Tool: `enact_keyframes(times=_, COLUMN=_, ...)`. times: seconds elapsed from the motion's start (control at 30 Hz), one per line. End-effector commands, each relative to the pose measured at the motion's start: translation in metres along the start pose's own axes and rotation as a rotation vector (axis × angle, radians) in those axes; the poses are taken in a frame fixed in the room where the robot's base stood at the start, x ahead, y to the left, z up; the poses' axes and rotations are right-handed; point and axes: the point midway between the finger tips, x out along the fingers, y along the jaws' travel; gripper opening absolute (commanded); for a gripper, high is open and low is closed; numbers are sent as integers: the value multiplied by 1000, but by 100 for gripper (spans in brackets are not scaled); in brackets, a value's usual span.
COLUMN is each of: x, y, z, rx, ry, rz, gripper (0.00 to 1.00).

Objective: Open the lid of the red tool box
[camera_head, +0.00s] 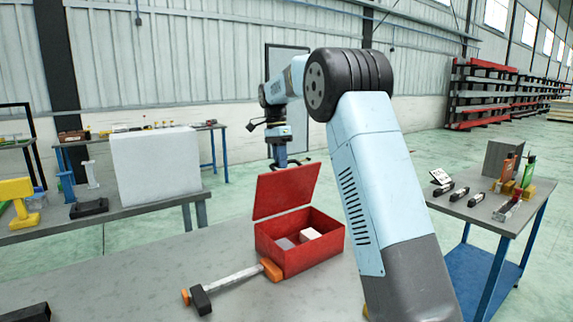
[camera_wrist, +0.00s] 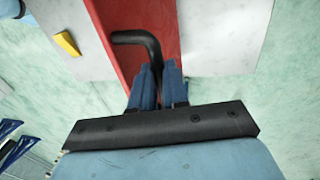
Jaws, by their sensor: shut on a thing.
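The red tool box (camera_head: 300,245) stands on the grey workbench, with its lid (camera_head: 287,190) raised at the back edge. The lid is upright, slightly tilted, and the inside is visible, with a grey block (camera_head: 285,243) and a white block (camera_head: 310,234) in it. My gripper (camera_head: 283,160) is behind the lid's upper edge, its fingertips largely hidden there. In the wrist view my gripper (camera_wrist: 158,88) is shut on the lid's black bent handle (camera_wrist: 140,40), against the red lid surface (camera_wrist: 120,15).
A hammer (camera_head: 232,280) lies on the workbench (camera_head: 130,275) in front of the box's left side, its orange end touching or close to the box. A dark object (camera_head: 25,312) lies at the bottom left. A side table (camera_head: 480,213) with several small items stands at right.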

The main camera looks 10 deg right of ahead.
Motion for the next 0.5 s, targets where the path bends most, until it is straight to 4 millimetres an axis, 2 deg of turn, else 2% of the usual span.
enact_keyframes(times=0.03, x=5, y=-9, z=6, rx=-10, ry=-9, rz=33, gripper=0)
enact_keyframes(times=0.1, x=4, y=-14, z=4, rx=-8, ry=-10, rz=68, gripper=0)
enact_keyframes(times=0.5, x=4, y=-37, z=-4, rx=1, ry=-14, rz=214, gripper=0)
